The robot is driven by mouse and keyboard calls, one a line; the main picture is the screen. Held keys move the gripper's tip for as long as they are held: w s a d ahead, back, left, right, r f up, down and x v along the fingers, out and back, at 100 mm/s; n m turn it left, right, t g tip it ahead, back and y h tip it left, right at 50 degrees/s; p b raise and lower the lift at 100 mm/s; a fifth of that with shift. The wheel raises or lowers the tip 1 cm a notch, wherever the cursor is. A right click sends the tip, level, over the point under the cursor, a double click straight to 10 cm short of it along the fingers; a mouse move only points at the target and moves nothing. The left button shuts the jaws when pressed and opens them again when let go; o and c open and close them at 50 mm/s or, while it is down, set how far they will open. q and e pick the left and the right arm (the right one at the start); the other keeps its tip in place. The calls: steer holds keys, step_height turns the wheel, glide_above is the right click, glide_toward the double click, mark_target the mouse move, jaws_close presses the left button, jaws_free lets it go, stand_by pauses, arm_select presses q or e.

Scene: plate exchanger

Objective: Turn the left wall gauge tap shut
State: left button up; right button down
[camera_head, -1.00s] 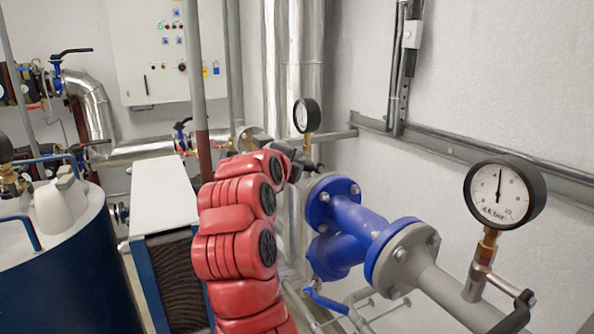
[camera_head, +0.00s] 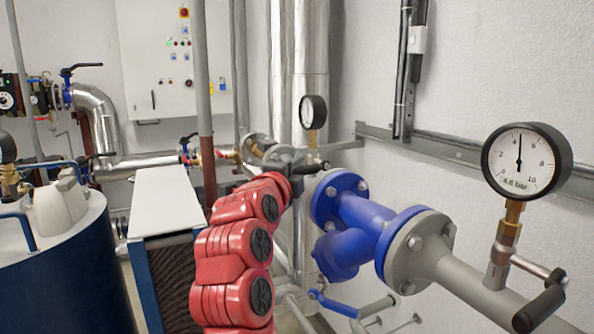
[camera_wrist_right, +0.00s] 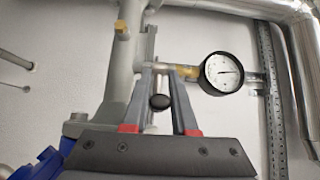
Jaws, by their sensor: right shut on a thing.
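The left wall gauge (camera_head: 313,112) is a small round white dial with a black rim on a brass stem. It also shows in the wrist view (camera_wrist_right: 222,73), to the right of my fingers. Its tap handle (camera_wrist_right: 160,101) has a dark rounded end, between my two fingers. My right gripper (camera_head: 308,167) is at the tap just below this gauge; it also fills the lower wrist view (camera_wrist_right: 161,92), shut on the handle. My red right arm comes up from below and hides part of the pipes behind. My left gripper is not in view.
A blue flanged valve (camera_head: 350,235) stands close to the right of my arm. A larger gauge (camera_head: 527,160) with its own black-ended tap handle (camera_head: 540,308) is at the right. A white-topped unit (camera_head: 165,200) and a dark blue tank (camera_head: 65,265) stand at the left.

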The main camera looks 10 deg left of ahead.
steer(key=shift+f, duration=0.1)
steer(key=c, duration=0.7)
jaws_free()
steer(key=shift+s, duration=0.1)
steer(key=s+a+b, duration=0.2)
steer(key=s+b, duration=0.2)
steer(key=s, duration=1.3)
steer(key=shift+a, duration=0.35)
